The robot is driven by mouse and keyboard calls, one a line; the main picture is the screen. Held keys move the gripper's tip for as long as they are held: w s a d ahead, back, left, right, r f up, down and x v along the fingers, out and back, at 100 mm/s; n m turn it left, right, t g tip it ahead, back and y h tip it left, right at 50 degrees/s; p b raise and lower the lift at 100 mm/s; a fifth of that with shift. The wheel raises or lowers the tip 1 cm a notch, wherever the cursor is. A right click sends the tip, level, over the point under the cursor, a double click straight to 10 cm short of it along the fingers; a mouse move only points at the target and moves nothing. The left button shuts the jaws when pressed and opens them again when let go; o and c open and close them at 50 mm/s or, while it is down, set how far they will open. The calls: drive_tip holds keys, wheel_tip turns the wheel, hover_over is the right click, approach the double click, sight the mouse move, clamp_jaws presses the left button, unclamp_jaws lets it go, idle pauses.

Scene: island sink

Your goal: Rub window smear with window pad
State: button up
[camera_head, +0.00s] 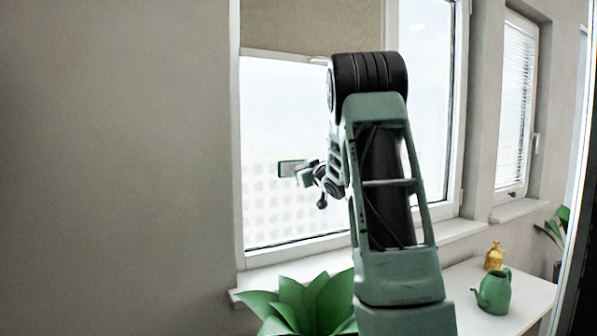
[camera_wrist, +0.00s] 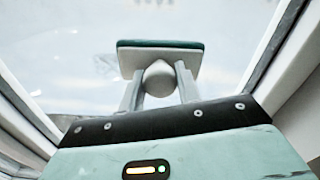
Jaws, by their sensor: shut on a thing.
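The window pad (camera_head: 291,168) is a small flat block in front of the window pane (camera_head: 275,110), with its face toward the glass. In the wrist view the pad (camera_wrist: 160,60) has a dark green front layer, a pale back and a round pale knob. My gripper (camera_wrist: 158,80) is shut on that knob, one finger on each side. In the head view my gripper (camera_head: 310,174) is small and partly hidden by my arm. The pad appears at or very near the glass; I cannot tell whether it touches.
A window frame (camera_head: 238,160) and a sill (camera_head: 290,253) bound the pane. A rolled blind (camera_head: 310,25) covers its top. A green plant (camera_head: 305,305) stands below the sill. A green watering can (camera_head: 493,292) and a yellow bottle (camera_head: 494,257) stand on a white table at right.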

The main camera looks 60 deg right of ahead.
drive_tip(key=s+d+p, duration=0.4)
drive_tip(key=s+d, duration=0.2)
drive_tip(key=d, duration=0.5)
drive_tip(key=shift+s+d, duration=0.3)
drive_tip(key=shift+d, duration=0.1)
idle(0.8)
drive_tip(key=shift+s, duration=0.1)
drive_tip(key=shift+b+v, duration=0.4)
drive_tip(key=shift+v, duration=2.55)
drive_tip(key=shift+b+v, duration=0.3)
drive_tip(key=shift+v, duration=1.15)
drive_tip(key=shift+r, duration=0.1)
